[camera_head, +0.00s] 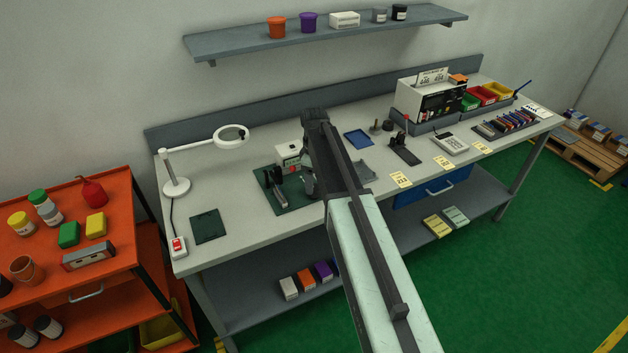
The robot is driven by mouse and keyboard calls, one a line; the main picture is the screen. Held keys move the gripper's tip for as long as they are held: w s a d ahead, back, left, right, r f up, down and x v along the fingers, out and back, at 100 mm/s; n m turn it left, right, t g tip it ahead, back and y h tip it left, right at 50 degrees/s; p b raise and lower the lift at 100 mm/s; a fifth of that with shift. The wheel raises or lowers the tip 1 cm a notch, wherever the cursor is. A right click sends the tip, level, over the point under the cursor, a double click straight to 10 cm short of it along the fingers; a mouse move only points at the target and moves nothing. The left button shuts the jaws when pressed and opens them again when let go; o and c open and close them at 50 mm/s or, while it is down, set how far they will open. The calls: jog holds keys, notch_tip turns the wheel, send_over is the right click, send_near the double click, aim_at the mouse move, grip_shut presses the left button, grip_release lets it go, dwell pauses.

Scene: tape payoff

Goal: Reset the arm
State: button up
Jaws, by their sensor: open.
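My arm (375,255) reaches from the bottom of the picture up over the workbench (235,250). Its far end bends down beside a dark green mat (290,207). My gripper (308,187) hangs low at the mat's right side, partly hidden by my own arm. Its jaws are open, and I see nothing held between them. A small dark fixture (273,188) stands on the mat to its left. A white box with a red part (288,153) stands just behind. I cannot tell whether the gripper touches anything.
Right are a dark stand (404,152), a blue tray (358,139), a calculator-like device (450,144) and a bin rack (480,97). A shelf (240,44) hangs above. An orange cart (120,215) stands left.

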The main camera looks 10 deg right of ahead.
notch_tip(320, 180, up, 5)
jog(key=p, duration=0.3)
jog(key=shift+f, duration=0.35)
jog(key=shift+f+b, duration=0.3)
jog(key=shift+b, duration=0.05)
jog(key=s+f+m+b, duration=0.2)
jog(key=s+m, duration=0.9)
jog(key=s, duration=1.1)
jog(key=shift+s+a, duration=0.15)
jog(key=shift+a, duration=0.2)
jog(key=shift+f, duration=0.1)
